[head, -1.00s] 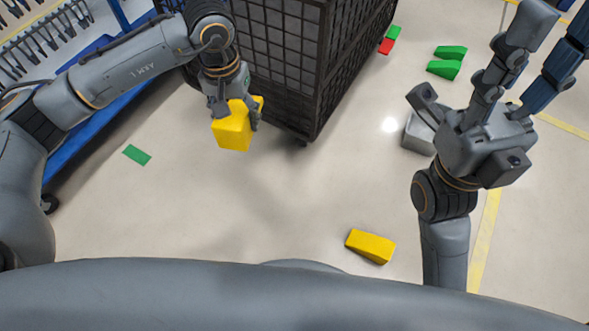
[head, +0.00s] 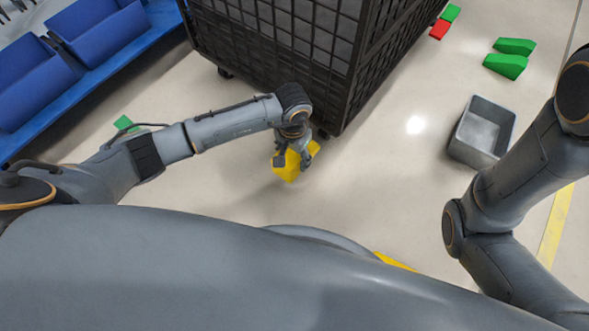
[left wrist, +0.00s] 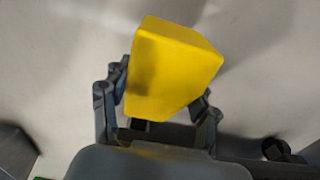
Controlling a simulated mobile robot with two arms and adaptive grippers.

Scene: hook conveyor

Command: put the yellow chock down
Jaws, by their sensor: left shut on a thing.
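A yellow chock (head: 289,166) is held in my left gripper (head: 296,157), close beside the near corner of the black cage trolley. In the left wrist view the yellow chock (left wrist: 170,68) fills the space between the two fingers of my left gripper (left wrist: 160,105), with bare floor behind it. A shadow shows on the floor near the chock; I cannot tell whether the chock touches the floor. My right arm is at the right edge of the head view, and its gripper is out of the picture.
A black mesh cage trolley (head: 290,45) stands behind my left gripper. A second yellow chock (head: 394,261) is mostly hidden by my body. A grey bin (head: 484,130), green chocks (head: 506,65) and a red piece (head: 439,30) lie right. Blue bins (head: 95,40) stand left. Middle floor is clear.

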